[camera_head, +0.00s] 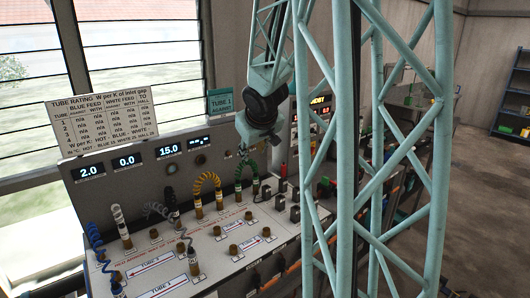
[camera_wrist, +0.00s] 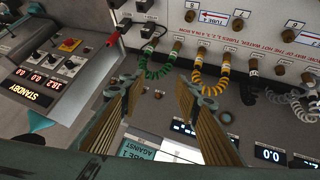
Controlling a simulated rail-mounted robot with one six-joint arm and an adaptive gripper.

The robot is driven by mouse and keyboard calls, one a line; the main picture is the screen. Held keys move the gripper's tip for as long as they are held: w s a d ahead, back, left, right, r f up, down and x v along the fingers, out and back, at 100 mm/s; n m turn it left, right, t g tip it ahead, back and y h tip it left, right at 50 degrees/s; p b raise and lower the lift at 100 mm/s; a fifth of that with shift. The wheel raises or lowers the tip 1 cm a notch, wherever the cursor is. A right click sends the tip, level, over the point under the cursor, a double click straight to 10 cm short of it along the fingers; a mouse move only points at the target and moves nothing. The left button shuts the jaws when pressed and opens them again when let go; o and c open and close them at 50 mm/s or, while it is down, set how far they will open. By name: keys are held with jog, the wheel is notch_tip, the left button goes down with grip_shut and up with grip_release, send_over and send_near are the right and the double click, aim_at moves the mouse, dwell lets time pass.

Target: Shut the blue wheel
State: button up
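I cannot make out a blue wheel in either view. The bench panel (camera_head: 215,238) carries brass ports, coiled hoses and black handles, with parts hidden behind my own lattice structure. My gripper (camera_wrist: 160,88) is open and empty in the wrist view, its two ribbed fingers spread apart. Between and beyond the fingertips are a green coiled hose (camera_wrist: 154,70) and a yellow coiled hose (camera_wrist: 208,88), with no clear contact. In the head view my gripper is small and unclear at the arm's lower end, above the back of the bench. A blue coiled hose (camera_head: 97,242) is at the left.
A tube rating sign (camera_head: 103,116) and a teal card (camera_head: 220,101) stand above the panel. A display (camera_head: 90,171) reads 2.0. In the wrist view a STANDBY box (camera_wrist: 42,88) with a red knob (camera_wrist: 69,44) stands left. Open floor (camera_head: 485,210) lies right.

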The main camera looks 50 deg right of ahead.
jog(key=s+a+r+n+g+y+b, duration=0.1)
jog(key=s+a, duration=1)
jog(key=a, duration=0.4)
jog(key=s+a+r+n+y+b, duration=0.1)
jog(key=s+a+y+b, duration=0.1)
jog(key=s+a, duration=0.9)
jog(key=s+a+r+n+g+y+b, duration=0.1)
jog(key=s+a+y, duration=0.1)
jog(key=s+a, duration=0.9)
jog(key=a, duration=0.8)
jog(key=shift+s+a+r+g, duration=0.2)
jog(key=shift+a+r+g, duration=0.1)
jog(key=shift+r, duration=0.1)
jog(key=shift+c, duration=1.3)
